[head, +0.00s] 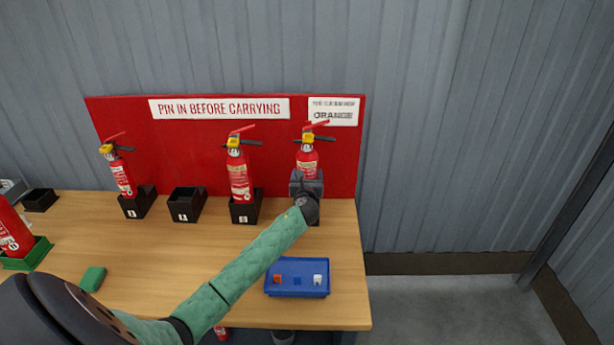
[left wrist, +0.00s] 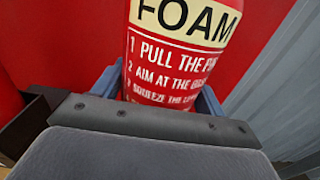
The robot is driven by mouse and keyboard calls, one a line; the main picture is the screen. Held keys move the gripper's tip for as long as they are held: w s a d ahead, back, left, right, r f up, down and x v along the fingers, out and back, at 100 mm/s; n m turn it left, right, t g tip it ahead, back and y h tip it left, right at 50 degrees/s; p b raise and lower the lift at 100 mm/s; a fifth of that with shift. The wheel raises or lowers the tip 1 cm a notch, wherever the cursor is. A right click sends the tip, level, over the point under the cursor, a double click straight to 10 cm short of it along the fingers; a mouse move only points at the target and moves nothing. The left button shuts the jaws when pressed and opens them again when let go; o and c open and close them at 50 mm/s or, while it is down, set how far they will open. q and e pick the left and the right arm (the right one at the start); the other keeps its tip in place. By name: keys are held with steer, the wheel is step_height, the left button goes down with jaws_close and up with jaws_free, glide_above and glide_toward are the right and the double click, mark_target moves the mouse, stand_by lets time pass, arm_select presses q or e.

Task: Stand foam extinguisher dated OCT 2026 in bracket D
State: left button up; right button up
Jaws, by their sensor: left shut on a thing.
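A red foam extinguisher (head: 307,160) with a yellow collar stands upright at the right end of the row, in front of the red board. My left gripper (head: 306,187) is shut around its lower body. In the left wrist view its label reads FOAM (left wrist: 187,20) above printed steps; no date is readable. A dark bracket (head: 316,219) shows only in part behind the gripper. Its letter is hidden, and I cannot tell whether the extinguisher's base rests in it. My right gripper is not in view.
Red extinguishers stand in black brackets at left (head: 121,178) and centre (head: 240,178); the bracket (head: 186,204) between is empty. A blue tray (head: 297,290) with small pieces, a green block (head: 93,279) and an extinguisher (head: 10,232) in a green holder are on the table (head: 150,255).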

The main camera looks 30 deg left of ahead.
arm_select(q)
steer(key=shift+f+b, duration=0.35)
steer(key=shift+f, duration=0.2)
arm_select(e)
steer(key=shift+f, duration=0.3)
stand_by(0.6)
arm_select(q)
steer(key=o, duration=1.5)
steer(key=shift+o, duration=0.2)
steer(key=b+v, duration=0.2)
steer(key=v, duration=0.6)
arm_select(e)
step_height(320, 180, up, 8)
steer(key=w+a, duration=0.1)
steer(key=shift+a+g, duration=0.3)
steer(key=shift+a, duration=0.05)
arm_select(q)
steer(key=shift+a, duration=0.1)
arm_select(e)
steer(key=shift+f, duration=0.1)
